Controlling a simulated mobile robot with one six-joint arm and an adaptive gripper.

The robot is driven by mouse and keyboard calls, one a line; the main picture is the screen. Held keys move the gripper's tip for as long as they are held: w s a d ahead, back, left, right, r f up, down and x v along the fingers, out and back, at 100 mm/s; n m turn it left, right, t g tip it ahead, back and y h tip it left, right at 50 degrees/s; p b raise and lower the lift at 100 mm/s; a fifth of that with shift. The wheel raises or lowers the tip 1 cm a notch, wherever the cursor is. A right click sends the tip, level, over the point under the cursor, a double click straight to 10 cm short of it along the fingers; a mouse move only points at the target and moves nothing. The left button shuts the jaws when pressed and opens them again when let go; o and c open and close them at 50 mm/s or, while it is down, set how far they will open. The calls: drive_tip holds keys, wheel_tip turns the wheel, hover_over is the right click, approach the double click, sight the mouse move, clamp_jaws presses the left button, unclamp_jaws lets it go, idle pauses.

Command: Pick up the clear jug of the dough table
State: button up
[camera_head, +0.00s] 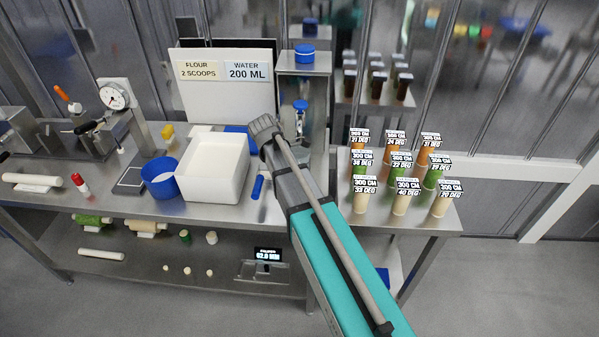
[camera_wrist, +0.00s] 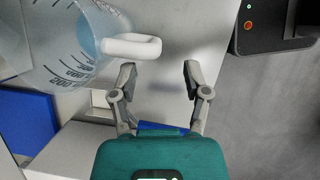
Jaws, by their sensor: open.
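The clear jug (camera_wrist: 62,42) fills the upper left of the wrist view, with dark volume marks on its wall and part of it cut off by the frame. Its white handle (camera_wrist: 132,46) points right, toward the space in front of my gripper (camera_wrist: 158,70). My gripper is open and empty, its two fingers spread. The handle's end lies just ahead of the fingertips, nearer the left finger; contact cannot be told. In the head view I cannot make out the jug, and my teal arm covers part of the dough table (camera_head: 225,212).
A white flour bin (camera_head: 213,168), a blue bowl (camera_head: 160,178) and a blue-handled tool (camera_head: 258,187) stand left of my arm. A metal stand (camera_head: 303,68) is behind it. Several labelled cylinders (camera_head: 400,200) crowd the right. A dark device (camera_wrist: 272,30) is at the wrist view's upper right.

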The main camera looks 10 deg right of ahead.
drive_tip(key=shift+f, duration=0.15)
drive_tip(key=shift+w+b+x, duration=0.1)
drive_tip(key=shift+b+x, duration=1.1)
drive_tip(key=shift+x, duration=0.05)
drive_tip(key=shift+w+b+x, duration=0.15)
drive_tip(key=shift+b+x, duration=1.05)
drive_tip(key=shift+x, duration=0.1)
drive_tip(key=shift+d, duration=0.15)
drive_tip(key=shift+c, duration=0.3)
clamp_jaws()
